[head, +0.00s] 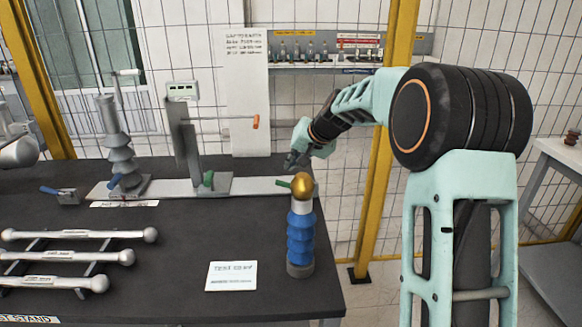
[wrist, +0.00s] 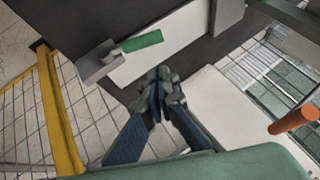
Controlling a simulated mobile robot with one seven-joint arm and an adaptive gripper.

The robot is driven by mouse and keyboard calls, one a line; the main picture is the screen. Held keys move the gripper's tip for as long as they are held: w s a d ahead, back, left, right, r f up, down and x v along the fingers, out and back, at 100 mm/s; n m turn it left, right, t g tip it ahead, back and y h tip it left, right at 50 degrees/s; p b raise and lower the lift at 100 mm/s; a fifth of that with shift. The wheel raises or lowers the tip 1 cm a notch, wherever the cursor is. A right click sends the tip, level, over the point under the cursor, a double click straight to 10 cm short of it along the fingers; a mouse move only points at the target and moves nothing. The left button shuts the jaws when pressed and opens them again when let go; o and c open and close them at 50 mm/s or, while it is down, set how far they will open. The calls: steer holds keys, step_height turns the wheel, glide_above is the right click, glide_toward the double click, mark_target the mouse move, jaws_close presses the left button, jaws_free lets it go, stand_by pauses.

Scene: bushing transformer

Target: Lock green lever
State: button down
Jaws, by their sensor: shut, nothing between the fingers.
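The green lever (wrist: 142,41) points to the right from a small grey block (wrist: 96,64) at the end of a pale base plate in the wrist view. In the head view, the lever (head: 283,184) shows as a short green tip just left of a gold ball, with its block hidden behind the ball. My gripper (wrist: 159,82) is shut and empty above the plate's edge, apart from the lever and below it in the wrist view. In the head view, my gripper (head: 292,163) hangs above and behind the blue insulator, near the lever.
A blue insulator (head: 300,239) with a gold top stands at the table's right. An orange-handled arm (head: 255,122) sticks out from a grey post left of my gripper. A yellow post (head: 385,150) stands behind.

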steer(key=v, duration=1)
steer(key=shift+a, duration=0.3)
steer(key=shift+w+r, duration=0.1)
steer(key=shift+r, duration=0.1)
